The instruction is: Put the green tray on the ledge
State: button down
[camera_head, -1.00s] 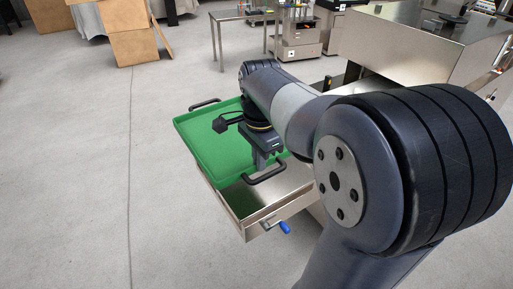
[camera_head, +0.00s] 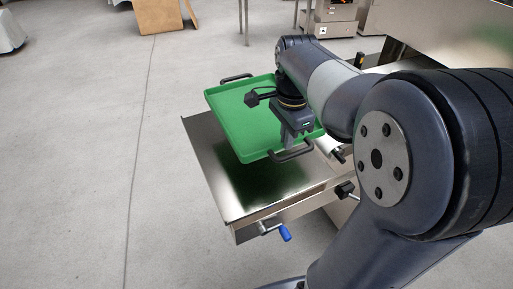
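The green tray (camera_head: 240,115) is a shallow rectangular tray with a dark handle at its far end and another at its near end. My gripper (camera_head: 291,148) points down at the near handle and appears shut on it; its fingertips are partly hidden. The tray appears to hang above the steel ledge (camera_head: 232,195), with a dark green reflection below it. The ledge's left and front parts are bare. My arm hides part of the tray's right side.
A crank with a blue grip (camera_head: 284,233) sticks out at the ledge's front edge, with a black knob (camera_head: 345,189) to its right. A large steel machine (camera_head: 450,38) stands behind my arm at the right. The floor at left is clear.

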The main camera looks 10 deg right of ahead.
notch_tip(320, 180, down, 10)
jog(key=shift+f+b, duration=0.1)
jog(key=shift+b, duration=0.4)
jog(key=shift+f, duration=0.1)
jog(key=c, duration=1.6)
grip_release()
notch_tip(320, 180, up, 12)
jog(key=shift+r+p, duration=0.2)
jog(key=shift+p, duration=0.55)
jog(key=shift+s, duration=0.1)
